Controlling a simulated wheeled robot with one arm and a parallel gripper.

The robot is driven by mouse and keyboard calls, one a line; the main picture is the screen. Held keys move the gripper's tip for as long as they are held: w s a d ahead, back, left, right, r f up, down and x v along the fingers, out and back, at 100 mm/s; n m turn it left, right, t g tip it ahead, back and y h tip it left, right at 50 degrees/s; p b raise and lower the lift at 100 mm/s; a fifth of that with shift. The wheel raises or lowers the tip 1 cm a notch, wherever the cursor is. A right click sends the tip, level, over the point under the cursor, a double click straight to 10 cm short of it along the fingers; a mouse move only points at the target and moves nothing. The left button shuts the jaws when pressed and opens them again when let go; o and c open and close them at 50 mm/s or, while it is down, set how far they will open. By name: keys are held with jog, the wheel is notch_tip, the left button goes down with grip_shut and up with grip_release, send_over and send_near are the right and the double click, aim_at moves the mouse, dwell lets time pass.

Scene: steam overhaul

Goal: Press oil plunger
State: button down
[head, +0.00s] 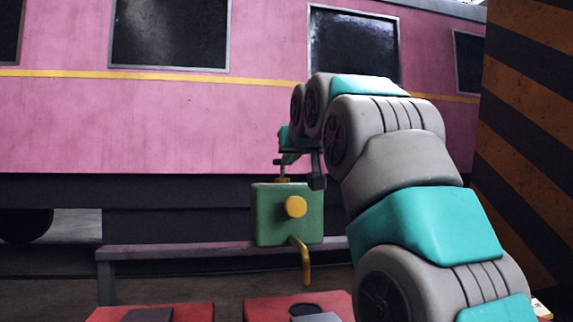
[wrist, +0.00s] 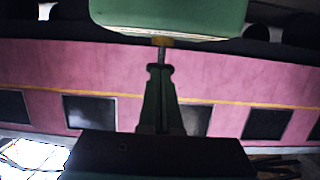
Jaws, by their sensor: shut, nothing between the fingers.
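The green oil container (head: 268,222) stands upright on a bench, with a yellow round knob (head: 296,206) on its front and a yellow spout (head: 304,262) bending down. Its plunger (head: 283,171), a thin rod in a yellow collar, rises from the top. My gripper (head: 284,160) is just above the plunger, its fingers shut and empty. In the wrist view, which looks upside down, the shut fingertips of my gripper (wrist: 160,69) line up with the end of the plunger rod (wrist: 161,54). I cannot tell whether they touch; the rod's top is hidden.
The bench (head: 170,251) runs along a pink railway carriage (head: 150,125) behind. Two red-topped objects (head: 190,314) with dark items on them stand low in front. A black and orange striped pillar (head: 525,140) is close on the right. My arm covers the right middle.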

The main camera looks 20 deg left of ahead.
jog(key=shift+v, duration=2.1)
jog(key=shift+r, duration=0.15)
